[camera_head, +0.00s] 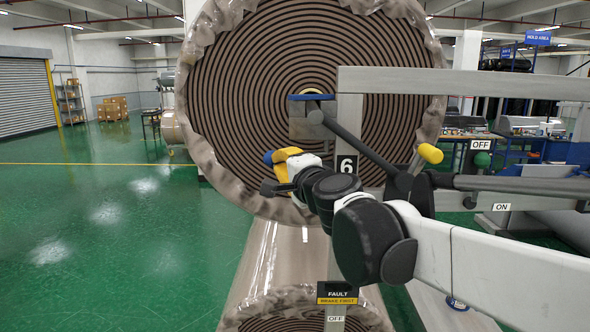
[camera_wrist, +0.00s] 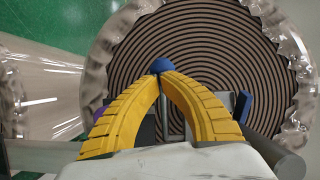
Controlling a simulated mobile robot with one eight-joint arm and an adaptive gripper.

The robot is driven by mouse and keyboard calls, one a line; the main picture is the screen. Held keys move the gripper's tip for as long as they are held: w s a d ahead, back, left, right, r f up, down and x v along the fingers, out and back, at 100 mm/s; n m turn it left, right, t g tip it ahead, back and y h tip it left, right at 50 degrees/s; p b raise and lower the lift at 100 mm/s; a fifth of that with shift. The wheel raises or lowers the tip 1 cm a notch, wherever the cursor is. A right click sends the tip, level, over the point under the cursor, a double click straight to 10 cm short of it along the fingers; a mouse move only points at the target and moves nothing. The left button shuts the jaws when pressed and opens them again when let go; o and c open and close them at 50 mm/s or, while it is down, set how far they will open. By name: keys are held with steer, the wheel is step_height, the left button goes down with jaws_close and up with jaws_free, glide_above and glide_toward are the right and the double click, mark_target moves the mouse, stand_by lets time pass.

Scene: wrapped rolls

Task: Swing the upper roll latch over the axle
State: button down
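The upper roll (camera_head: 250,70) is a large wrapped brown spiral with its axle (camera_head: 313,92) at the centre, beside the grey frame post. A blue-edged plate (camera_head: 296,97) sits at the axle. My gripper (camera_head: 274,158) is left of and below the axle, in front of the roll face. Its yellow fingers come together at a blue knob (camera_head: 268,157). In the wrist view my gripper (camera_wrist: 162,75) has its fingertips close together at the blue knob (camera_wrist: 163,65). A grey rod (camera_wrist: 166,115) shows between the fingers. The latch's link to the axle is partly hidden.
A lower roll (camera_head: 300,312) lies below, with a FAULT sign (camera_head: 337,294) before it. The grey frame (camera_head: 450,82) and a yellow-tipped lever (camera_head: 430,153) stand right of my gripper. The green floor (camera_head: 100,230) at left is clear.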

steer(key=shift+x, duration=0.85)
steer(key=shift+b+x, duration=0.35)
steer(key=shift+x, duration=0.65)
steer(key=shift+w+a, duration=0.1)
steer(key=shift+w, duration=0.3)
